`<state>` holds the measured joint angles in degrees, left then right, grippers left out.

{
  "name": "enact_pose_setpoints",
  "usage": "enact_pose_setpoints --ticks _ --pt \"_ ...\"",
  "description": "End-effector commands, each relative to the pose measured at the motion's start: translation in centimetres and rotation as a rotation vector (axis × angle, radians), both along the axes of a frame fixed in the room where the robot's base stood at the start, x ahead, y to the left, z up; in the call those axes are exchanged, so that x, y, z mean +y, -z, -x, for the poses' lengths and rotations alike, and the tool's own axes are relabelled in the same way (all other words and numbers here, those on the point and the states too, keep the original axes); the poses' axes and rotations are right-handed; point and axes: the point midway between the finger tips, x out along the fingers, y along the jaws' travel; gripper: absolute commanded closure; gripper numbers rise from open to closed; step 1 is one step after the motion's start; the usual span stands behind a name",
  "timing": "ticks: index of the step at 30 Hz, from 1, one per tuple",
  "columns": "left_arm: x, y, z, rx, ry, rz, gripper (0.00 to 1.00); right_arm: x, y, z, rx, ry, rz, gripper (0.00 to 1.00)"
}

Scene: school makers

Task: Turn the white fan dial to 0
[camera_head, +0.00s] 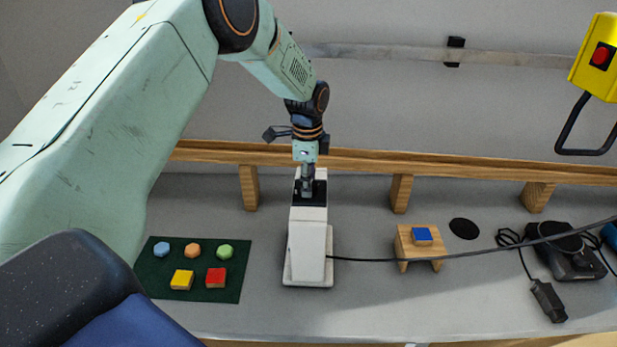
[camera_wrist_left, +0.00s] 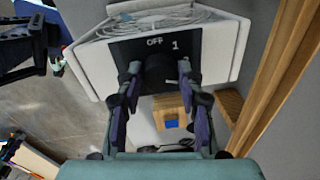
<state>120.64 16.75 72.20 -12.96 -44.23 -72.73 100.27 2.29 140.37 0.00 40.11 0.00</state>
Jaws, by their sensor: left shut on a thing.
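The white fan (camera_head: 308,245) stands upright on the grey bench, its narrow body on a flat base. Its black dial panel (camera_wrist_left: 128,50) shows in the left wrist view with the marks OFF and 1; no 0 is readable. The black dial (camera_wrist_left: 158,72) sits below these marks, with a small pale line near its lower right side. My left gripper (camera_head: 308,186) reaches down to the top of the fan. In the left wrist view its two fingers (camera_wrist_left: 160,80) are shut on the dial from both sides. My right gripper is not in view.
A green mat (camera_head: 232,286) with several coloured blocks lies left of the fan. A small wooden stand (camera_head: 404,244) with a blue block (camera_head: 422,236) is to the right. A black cable (camera_head: 365,260) crosses the bench. A wooden rail (camera_head: 440,162) runs behind.

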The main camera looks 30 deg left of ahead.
Motion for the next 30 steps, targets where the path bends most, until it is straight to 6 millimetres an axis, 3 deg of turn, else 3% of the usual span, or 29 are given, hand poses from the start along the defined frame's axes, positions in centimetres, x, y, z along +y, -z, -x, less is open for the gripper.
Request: enact_pose_setpoints --ticks 12,30 --pt "-0.2 -0.1 0.1 0.007 -0.386 -0.001 0.94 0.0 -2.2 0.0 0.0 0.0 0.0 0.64" --pt "-0.2 0.0 0.0 0.002 -0.956 -0.001 0.94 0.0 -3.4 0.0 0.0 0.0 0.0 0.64"
